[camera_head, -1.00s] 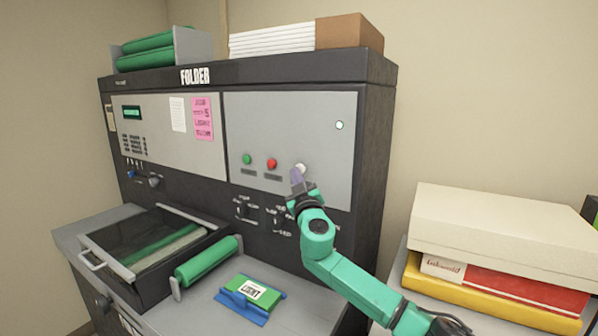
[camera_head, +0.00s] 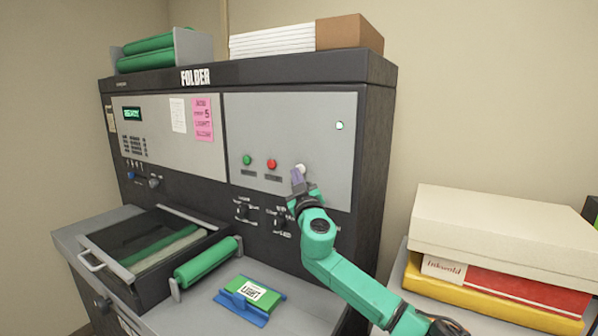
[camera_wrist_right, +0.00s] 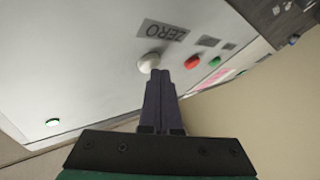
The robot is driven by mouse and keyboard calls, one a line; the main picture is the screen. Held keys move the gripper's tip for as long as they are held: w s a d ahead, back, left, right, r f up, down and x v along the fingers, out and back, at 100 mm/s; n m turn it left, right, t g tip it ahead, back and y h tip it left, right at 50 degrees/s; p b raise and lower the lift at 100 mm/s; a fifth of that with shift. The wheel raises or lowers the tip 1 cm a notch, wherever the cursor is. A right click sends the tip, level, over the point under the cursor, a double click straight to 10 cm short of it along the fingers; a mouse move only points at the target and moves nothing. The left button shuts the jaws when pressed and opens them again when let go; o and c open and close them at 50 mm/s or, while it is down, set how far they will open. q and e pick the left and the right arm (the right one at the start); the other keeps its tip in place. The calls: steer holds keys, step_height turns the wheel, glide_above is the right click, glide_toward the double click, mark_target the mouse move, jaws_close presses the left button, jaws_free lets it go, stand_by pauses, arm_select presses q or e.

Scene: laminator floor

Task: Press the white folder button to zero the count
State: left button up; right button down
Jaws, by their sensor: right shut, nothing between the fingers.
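The white button (camera_head: 301,168) is on the folder's grey front panel (camera_head: 290,125), right of the red and green buttons. In the right wrist view the white button (camera_wrist_right: 149,62) shows beside a label reading ZERO (camera_wrist_right: 163,31). My right gripper (camera_head: 296,176) is shut and empty, with its fingertips right at the white button. In the wrist view the closed fingertips (camera_wrist_right: 158,74) overlap the button's lower edge. I cannot tell whether they touch it. The folder's small display (camera_head: 132,113) appears to read READY. My left gripper is not in view.
The red button (camera_head: 271,164) and green button (camera_head: 247,160) are close left of the white one. Knobs (camera_head: 242,210) sit below the panel. A green and blue item (camera_head: 250,292) lies on the ledge. Boxes and folders (camera_head: 500,235) are stacked at the right.

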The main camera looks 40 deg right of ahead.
steer(key=shift+s+a, duration=0.2)
steer(key=shift+a, duration=0.4)
steer(key=a, duration=0.2)
steer(key=s+a, duration=0.1)
steer(key=a, duration=0.1)
steer(key=shift+s+a, duration=0.2)
steer(key=shift+a, duration=0.2)
steer(key=shift+f, duration=0.15)
stand_by(0.5)
